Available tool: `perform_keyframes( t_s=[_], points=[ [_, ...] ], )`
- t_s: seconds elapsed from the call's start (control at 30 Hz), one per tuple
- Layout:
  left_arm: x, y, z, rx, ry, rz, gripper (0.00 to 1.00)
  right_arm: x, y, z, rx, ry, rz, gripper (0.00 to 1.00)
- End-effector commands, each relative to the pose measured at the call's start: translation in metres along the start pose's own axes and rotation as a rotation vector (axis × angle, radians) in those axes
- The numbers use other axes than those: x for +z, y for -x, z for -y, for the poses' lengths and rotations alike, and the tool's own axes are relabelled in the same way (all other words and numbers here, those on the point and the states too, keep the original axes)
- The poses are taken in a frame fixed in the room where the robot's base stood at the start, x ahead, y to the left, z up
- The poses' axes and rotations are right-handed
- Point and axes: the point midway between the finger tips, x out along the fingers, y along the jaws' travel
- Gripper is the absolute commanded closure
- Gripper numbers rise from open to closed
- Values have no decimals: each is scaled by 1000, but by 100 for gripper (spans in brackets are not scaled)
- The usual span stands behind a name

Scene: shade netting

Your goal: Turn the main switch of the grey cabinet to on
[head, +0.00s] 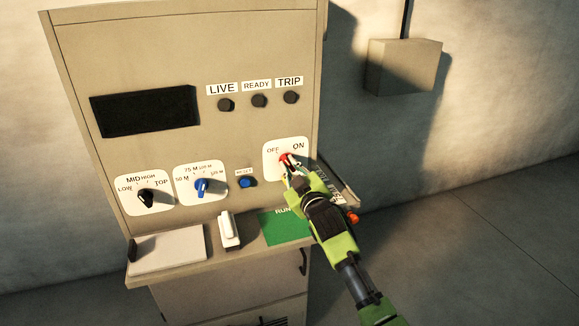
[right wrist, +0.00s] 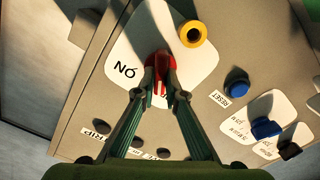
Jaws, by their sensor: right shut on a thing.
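The grey cabinet (head: 150,60) stands in front of me with a sloped panel. Its main switch (head: 285,158) is a red handle on a white plate (head: 272,172) marked OFF and ON, at the panel's right. My right gripper (head: 288,168) is shut on the handle. In the right wrist view the red switch handle (right wrist: 158,62) sits between the fingertips (right wrist: 158,80), with ON beside it on the left. The fingers partly cover the handle, so I cannot tell its exact pointing. My left gripper is not in view.
Other controls are a black knob (head: 146,196), a blue knob (head: 202,186) and a blue RESET button (head: 246,183). Three lamps, including LIVE (head: 226,104), look dark. A ledge below holds a green RUN card (head: 280,228) and a white block (head: 229,230). A yellow ring (right wrist: 193,33) is near the switch.

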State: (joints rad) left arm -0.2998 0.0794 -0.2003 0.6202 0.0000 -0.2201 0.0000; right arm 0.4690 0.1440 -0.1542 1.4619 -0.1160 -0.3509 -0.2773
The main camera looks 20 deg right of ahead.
Motion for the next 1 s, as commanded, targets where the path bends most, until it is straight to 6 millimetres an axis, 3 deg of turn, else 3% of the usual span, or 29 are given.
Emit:
perform_keyframes(
  t_s=[1.0],
  points=[
    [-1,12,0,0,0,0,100,4,0,-4,-1,-963,4,100]
  ],
)
